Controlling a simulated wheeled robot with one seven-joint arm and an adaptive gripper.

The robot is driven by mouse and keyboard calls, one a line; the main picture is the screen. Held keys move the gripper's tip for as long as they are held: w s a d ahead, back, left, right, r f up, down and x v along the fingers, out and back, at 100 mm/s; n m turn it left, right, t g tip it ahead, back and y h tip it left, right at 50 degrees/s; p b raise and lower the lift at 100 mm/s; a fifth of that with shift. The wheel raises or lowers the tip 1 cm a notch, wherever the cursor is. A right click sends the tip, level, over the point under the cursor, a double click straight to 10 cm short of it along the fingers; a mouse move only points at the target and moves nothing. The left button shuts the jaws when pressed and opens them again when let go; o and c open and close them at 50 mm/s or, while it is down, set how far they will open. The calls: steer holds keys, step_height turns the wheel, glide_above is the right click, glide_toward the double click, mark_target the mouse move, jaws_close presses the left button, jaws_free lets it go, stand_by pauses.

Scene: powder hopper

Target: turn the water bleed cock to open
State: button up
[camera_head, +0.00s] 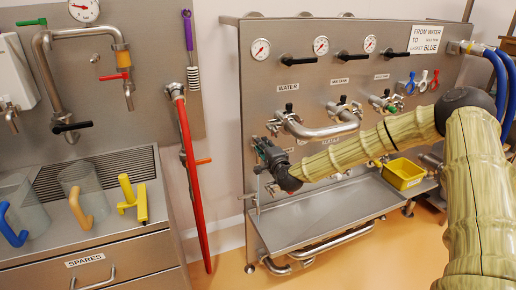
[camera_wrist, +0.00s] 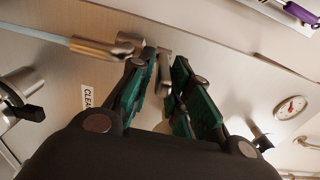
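In the wrist view, a brass fitting (camera_wrist: 105,48) on a pale blue tube ends in a metal cock body (camera_wrist: 130,43) by my left fingertip. A small grey metal lever (camera_wrist: 163,72) stands between the green-padded fingers of my gripper (camera_wrist: 165,62). The fingers are close together around it; whether both pads touch it is not clear. In the head view my gripper (camera_head: 268,152) is at the left edge of the steel panel, below the WATER label, and hides the cock. No label naming the cock is readable.
The steel panel (camera_head: 310,90) carries gauges, black handles and pipes. A tray shelf (camera_head: 320,215) lies below my gripper, with a yellow bin (camera_head: 403,174) at its right. A red hose (camera_head: 192,170) hangs to the left. A partly hidden label (camera_wrist: 88,97) is near my fingers.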

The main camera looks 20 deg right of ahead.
steer(key=shift+o, duration=0.9)
steer(key=shift+a, duration=0.1)
steer(key=s, duration=0.9)
steer(key=shift+p, duration=0.4)
